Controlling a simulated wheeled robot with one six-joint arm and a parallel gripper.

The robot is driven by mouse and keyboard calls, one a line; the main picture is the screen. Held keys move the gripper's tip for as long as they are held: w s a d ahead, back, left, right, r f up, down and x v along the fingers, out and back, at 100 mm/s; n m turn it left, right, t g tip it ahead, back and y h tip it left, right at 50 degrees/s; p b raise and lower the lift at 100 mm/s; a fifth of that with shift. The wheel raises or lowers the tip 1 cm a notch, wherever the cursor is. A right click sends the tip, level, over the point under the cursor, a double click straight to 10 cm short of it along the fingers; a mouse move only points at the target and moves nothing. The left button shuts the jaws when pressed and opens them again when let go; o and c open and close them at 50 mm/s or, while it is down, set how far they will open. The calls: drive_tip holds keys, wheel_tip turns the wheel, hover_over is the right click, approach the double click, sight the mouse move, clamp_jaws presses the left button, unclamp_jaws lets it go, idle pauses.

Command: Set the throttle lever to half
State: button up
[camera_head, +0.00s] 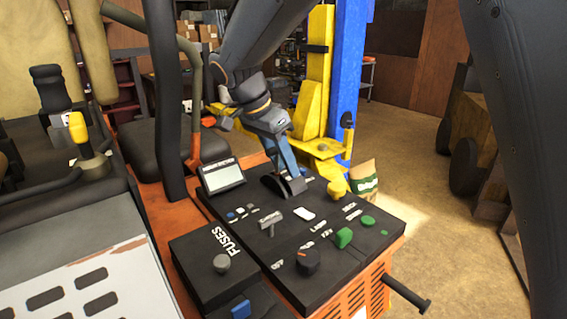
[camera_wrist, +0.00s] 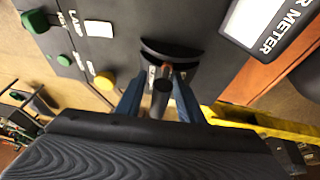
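The throttle lever appears to be the dark, round-ended lever (camera_wrist: 161,98) standing from a curved black slot piece (camera_wrist: 170,50) in the wrist view. My gripper (camera_wrist: 163,82) has one blue finger on each side of this lever. Whether the fingers press on it or leave a small gap is not clear. In the head view my gripper (camera_head: 288,180) reaches down to the back part of the black control panel (camera_head: 285,255), right of the hour meter (camera_head: 221,175), and hides most of the lever. The slot's label is mostly hidden.
A grey T-handle (camera_head: 270,220) and a black dial (camera_head: 307,261) are nearer. A yellow and blue lift post (camera_head: 345,80) stands behind.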

drive_tip(key=shift+r, duration=0.1)
drive_tip(key=b+v, duration=0.2)
drive_tip(key=v, duration=0.5)
drive_tip(key=shift+s+a+r, duration=0.1)
drive_tip(key=shift+r, duration=0.15)
drive_tip(key=shift+r, duration=0.15)
